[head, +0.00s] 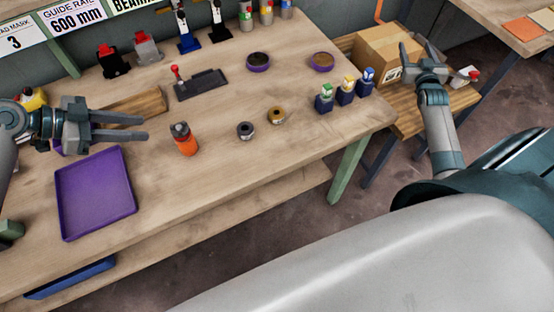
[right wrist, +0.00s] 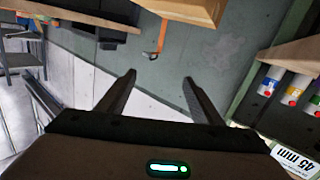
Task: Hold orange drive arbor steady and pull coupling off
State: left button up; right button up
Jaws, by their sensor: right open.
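The orange drive arbor (head: 187,147) stands upright on the workbench, left of the middle. A dark grey piece that looks like the coupling (head: 180,130) sits on its top. My left gripper (head: 147,127) is open and empty, left of the arbor, with its fingers pointing toward it and a gap between. My right gripper (head: 418,46) is open and empty, up at the right beyond the bench edge, far from the arbor. In the right wrist view, its two fingers (right wrist: 159,80) are spread with nothing between them.
An empty purple tray (head: 97,195) lies at the left front of the workbench (head: 215,195). Two small rings (head: 246,130) lie right of the arbor. Several small coloured bottles (head: 345,91) stand near the right edge. A cardboard box (head: 385,50) is beyond it. Wood around the arbor is clear.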

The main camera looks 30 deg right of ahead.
jog(key=w+a+r+n+t+y, duration=0.25)
jog(key=a+r+t, duration=0.25)
jog(key=a+r, duration=0.6)
jog(key=w+a+r+n+t+y, duration=0.2)
jog(key=w+a+r+t, duration=0.2)
jog(key=a+r, duration=0.75)
jog(key=a+r+t+y, duration=0.2)
jog(key=a+r+y, duration=0.15)
jog(key=r, duration=0.25)
jog(key=s+a+f+m+g, duration=0.1)
jog(key=a+f+m, duration=0.5)
jog(key=a, duration=0.3)
jog(key=s+a+f+m, duration=0.2)
jog(key=a+f+m, duration=0.45)
jog(key=a, duration=0.25)
jog(key=s+a+f+m+g, duration=0.1)
jog(key=a+f+m, duration=0.5)
jog(key=a, duration=0.4)
jog(key=s+a+f+m+g, duration=0.2)
jog(key=s+a+f+m, duration=0.2)
jog(key=a, duration=0.3)
jog(key=s+a+f+m+g+y, duration=0.1)
jog(key=s+a+f+m, duration=0.3)
jog(key=a, duration=0.4)
jog(key=s+a+f+m+g+y, duration=0.1)
jog(key=s+a+f+m, duration=0.3)
jog(key=a+m, duration=0.4)
jog(key=shift+s+f+g, duration=0.35)
jog(key=shift+f+g, duration=0.45)
jog(key=shift+g, duration=0.1)
